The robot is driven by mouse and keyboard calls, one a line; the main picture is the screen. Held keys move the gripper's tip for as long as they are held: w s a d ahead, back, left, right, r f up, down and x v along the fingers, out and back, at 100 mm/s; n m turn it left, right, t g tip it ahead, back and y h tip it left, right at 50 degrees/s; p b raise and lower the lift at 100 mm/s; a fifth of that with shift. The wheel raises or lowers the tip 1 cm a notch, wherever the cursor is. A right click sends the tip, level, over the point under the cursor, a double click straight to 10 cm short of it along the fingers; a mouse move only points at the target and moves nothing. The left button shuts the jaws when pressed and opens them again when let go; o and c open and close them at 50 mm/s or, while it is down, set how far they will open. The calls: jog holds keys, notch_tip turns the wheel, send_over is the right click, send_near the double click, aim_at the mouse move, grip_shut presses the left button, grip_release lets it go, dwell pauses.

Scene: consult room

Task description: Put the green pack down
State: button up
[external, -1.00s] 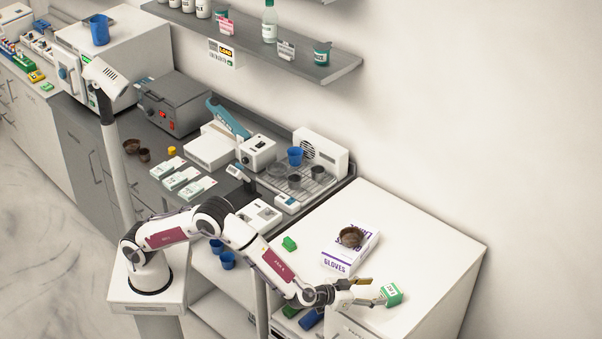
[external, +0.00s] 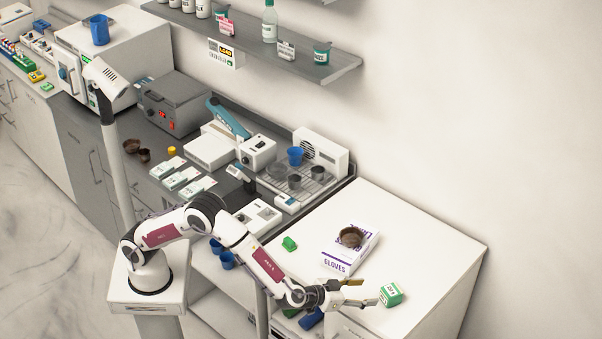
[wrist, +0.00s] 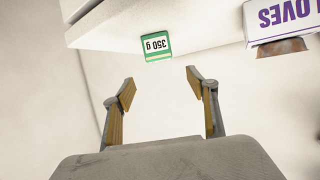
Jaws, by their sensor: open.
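The green pack (external: 391,294) rests on the white cabinet top near its front edge, to the right of my gripper. It has a white label, which reads "350 g" in the wrist view (wrist: 156,46). My gripper (external: 368,293) is open and empty, with a gap between its fingertips and the pack. In the wrist view the two fingers (wrist: 160,82) stand wide apart, and the pack lies beyond them. The pack touches neither finger there.
A white glove box (external: 341,262) with a brown bowl (external: 351,237) on it stands behind my gripper. A small green object (external: 290,243) lies left of the box. The cabinet top (external: 430,240) is clear on the right.

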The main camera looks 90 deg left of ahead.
notch_tip(320, 180, up, 12)
jog(key=s+m+h, duration=0.2)
jog(key=h, duration=0.3)
jog(key=s+a+r+m+h, duration=0.25)
jog(key=s+r, duration=0.45)
jog(key=s, duration=0.4)
jog(key=s+a+f+g, duration=0.2)
jog(key=s+a, duration=0.3)
jog(key=s, duration=0.7)
jog(key=s+a+f+g+y, duration=0.1)
jog(key=s+a, duration=0.4)
jog(key=s, duration=0.7)
jog(key=s+a+f+g+y, duration=0.1)
jog(key=s+a+f+g, duration=0.3)
jog(key=s, duration=0.8)
jog(key=shift+a+f, duration=0.45)
jog(key=shift+a, duration=0.35)
